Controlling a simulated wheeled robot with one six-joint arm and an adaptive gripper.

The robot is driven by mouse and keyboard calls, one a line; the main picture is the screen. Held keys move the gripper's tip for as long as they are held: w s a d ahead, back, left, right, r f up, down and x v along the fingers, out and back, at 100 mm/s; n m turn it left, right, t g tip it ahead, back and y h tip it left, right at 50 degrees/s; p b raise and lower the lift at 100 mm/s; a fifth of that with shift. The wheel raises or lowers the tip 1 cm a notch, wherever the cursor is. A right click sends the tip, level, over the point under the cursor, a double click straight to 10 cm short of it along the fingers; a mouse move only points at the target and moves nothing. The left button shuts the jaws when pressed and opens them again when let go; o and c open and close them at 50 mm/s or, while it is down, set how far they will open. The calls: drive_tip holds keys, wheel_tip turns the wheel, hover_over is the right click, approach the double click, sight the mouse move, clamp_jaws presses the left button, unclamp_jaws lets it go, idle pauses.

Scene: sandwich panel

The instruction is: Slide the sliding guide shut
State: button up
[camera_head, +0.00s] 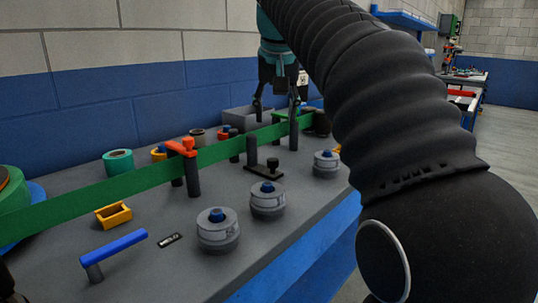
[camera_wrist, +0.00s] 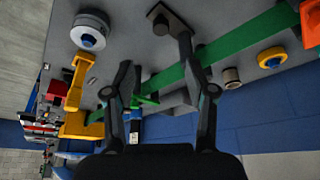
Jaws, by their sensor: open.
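A dark plate with upright posts (camera_head: 265,169), which may be the sliding guide, lies beside a long green strip (camera_head: 120,184) on the grey bench. In the wrist view a dark plate with a round knob (camera_wrist: 167,22) shows at the top, beyond the fingers. My gripper (camera_head: 277,101) hangs above the far part of the strip. Its fingers (camera_wrist: 163,85) are apart and hold nothing visible. The green strip (camera_wrist: 245,45) and a small green piece (camera_wrist: 147,100) show between and beyond the fingers. Whether a finger touches anything, I cannot tell.
An orange-topped post (camera_head: 185,150) stands at the strip. Several grey round canisters with blue knobs (camera_head: 218,228) line the near edge. A blue-bar handle (camera_head: 113,245) and yellow block (camera_head: 113,214) sit at front left. A block wall (camera_head: 90,110) stands behind the bench.

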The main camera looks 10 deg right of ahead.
sight(273, 160)
drive_tip(key=b+x, duration=0.1)
drive_tip(key=x, duration=1.2)
drive_tip(key=shift+w+f, duration=0.1)
drive_tip(key=shift+f, duration=0.15)
clamp_jaws()
